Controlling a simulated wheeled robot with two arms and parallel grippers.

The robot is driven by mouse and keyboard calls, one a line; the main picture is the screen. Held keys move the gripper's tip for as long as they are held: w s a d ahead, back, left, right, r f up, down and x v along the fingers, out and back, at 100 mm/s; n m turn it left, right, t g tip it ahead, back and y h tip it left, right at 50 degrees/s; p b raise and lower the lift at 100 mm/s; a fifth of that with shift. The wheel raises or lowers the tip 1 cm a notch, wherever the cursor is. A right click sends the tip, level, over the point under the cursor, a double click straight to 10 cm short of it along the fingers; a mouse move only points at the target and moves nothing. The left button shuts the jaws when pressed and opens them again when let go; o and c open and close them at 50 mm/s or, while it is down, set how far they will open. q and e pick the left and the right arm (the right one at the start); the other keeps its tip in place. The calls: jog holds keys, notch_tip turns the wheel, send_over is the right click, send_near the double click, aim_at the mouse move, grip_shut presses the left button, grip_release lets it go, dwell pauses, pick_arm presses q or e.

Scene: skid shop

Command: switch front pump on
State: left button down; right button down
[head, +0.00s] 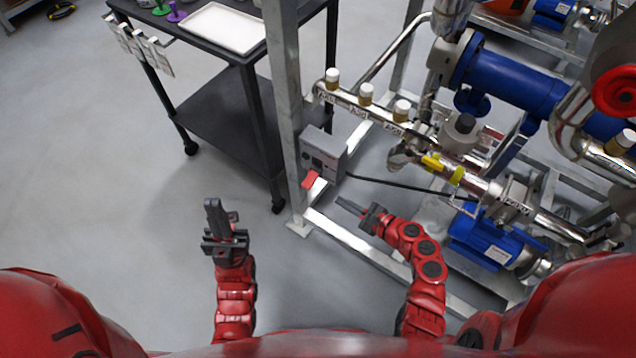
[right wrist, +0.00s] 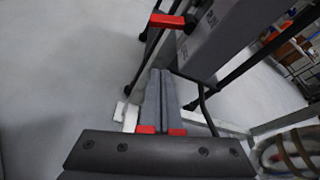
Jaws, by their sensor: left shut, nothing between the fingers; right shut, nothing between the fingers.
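A grey switch box (head: 326,154) is mounted on the frame post, with a red handle (head: 311,179) at its lower left. The box (right wrist: 225,38) and red handle (right wrist: 168,20) also show in the right wrist view, beyond the fingertips. My right gripper (head: 345,204) is shut and empty, below and right of the red handle and apart from it. Its closed fingers (right wrist: 160,78) point towards the box. My left gripper (head: 213,204) is shut and empty over the floor, left of the post. A blue pump motor (head: 488,242) sits low in the skid.
A black cable (head: 390,186) runs from the box towards the pump. The upright post (head: 287,100) and lower rail (head: 350,241) border the skid. A dark cart (head: 215,105) stands behind left. Pipes with a yellow valve handle (head: 440,168) lie right. Floor at left is clear.

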aim_at(311, 179)
jog(key=b+x, duration=0.2)
jog(key=x, duration=0.8)
jog(key=shift+s+a+r+p, duration=0.1)
jog(key=shift+s+r+p, duration=0.1)
jog(key=shift+r+p, duration=0.3)
jog(key=shift+s+a+r+p, duration=0.15)
jog(key=shift+s+r, duration=0.05)
jog(key=shift+r, duration=0.5)
jog(key=shift+s+a+r+p, duration=0.1)
jog(key=shift+s+r+p, duration=0.2)
jog(key=shift+r, duration=0.35)
jog(key=shift+w, duration=0.1)
